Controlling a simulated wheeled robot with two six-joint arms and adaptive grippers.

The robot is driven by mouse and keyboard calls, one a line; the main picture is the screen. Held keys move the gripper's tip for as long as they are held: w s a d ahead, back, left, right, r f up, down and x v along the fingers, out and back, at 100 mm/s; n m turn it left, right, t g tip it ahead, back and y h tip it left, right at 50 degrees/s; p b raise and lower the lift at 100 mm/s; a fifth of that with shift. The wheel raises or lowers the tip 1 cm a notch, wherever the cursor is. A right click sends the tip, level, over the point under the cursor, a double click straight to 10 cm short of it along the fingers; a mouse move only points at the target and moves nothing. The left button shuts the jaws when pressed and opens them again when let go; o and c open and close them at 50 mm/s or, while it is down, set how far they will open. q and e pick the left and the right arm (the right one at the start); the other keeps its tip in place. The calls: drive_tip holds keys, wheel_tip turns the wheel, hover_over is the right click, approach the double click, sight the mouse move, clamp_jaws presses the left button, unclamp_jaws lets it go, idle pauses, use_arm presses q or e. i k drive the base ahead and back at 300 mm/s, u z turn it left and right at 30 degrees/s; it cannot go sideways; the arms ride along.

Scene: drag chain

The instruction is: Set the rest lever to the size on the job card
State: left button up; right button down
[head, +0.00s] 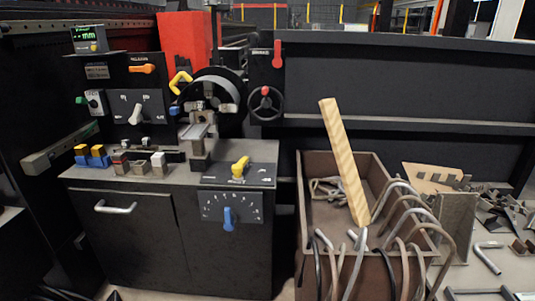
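A lathe-like machine stands at the left with several levers. A yellow lever (239,167) sits on the sloped panel on top of the cabinet. A blue lever (228,218) points roughly up and down below a scale of marks on the cabinet's dark front plate (250,208). The marks are too small to read, and no label shows which lever is the rest lever. I cannot make out a job card; a small green display (89,39) at top left seems to read "mm". Neither of my grippers is in view.
An orange lever (142,68), a grey lever (136,114), a handwheel (265,104) and a red lever (277,54) are on the machine. A brown crate (312,215) at right holds a wooden bar (343,160) and bent rods. Metal pieces clutter the far right.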

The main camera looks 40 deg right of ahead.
sight(236, 169)
drive_tip(key=z, duration=1.1)
drive_tip(key=i, duration=1.35)
drive_tip(key=z, duration=0.8)
